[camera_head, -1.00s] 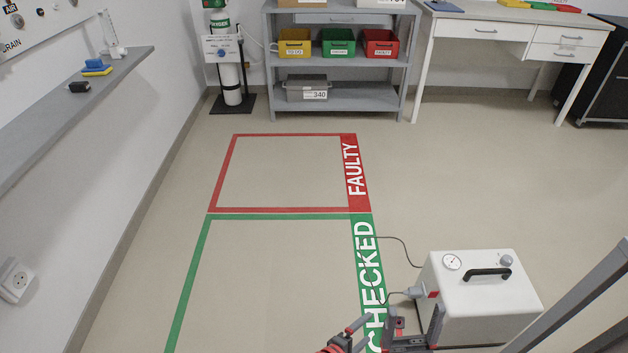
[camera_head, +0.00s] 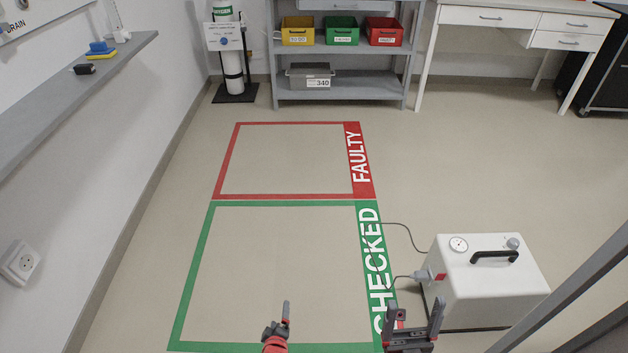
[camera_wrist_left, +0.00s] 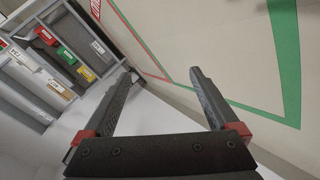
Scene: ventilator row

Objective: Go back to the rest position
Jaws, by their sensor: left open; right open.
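My left gripper (camera_head: 286,308) shows at the bottom of the head view, seen nearly edge-on, above the green-outlined floor area. In the left wrist view its two dark fingers (camera_wrist_left: 160,73) stand apart with nothing between them, so it is open and empty. My right gripper (camera_head: 414,312) is at the bottom right of the head view, near the CHECKED strip. Its fingers are spread and hold nothing. It appears just left of the white machine (camera_head: 485,300), which has a gauge, a black handle and a plugged-in cable. The grippers are apart from each other.
The red FAULTY area (camera_head: 290,197) and green CHECKED area (camera_head: 290,203) are empty on the floor. A grey shelf (camera_head: 340,86) with coloured bins, a gas cylinder (camera_head: 232,65) and a white desk (camera_head: 485,16) stand behind. A wall shelf (camera_head: 60,110) runs along the left.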

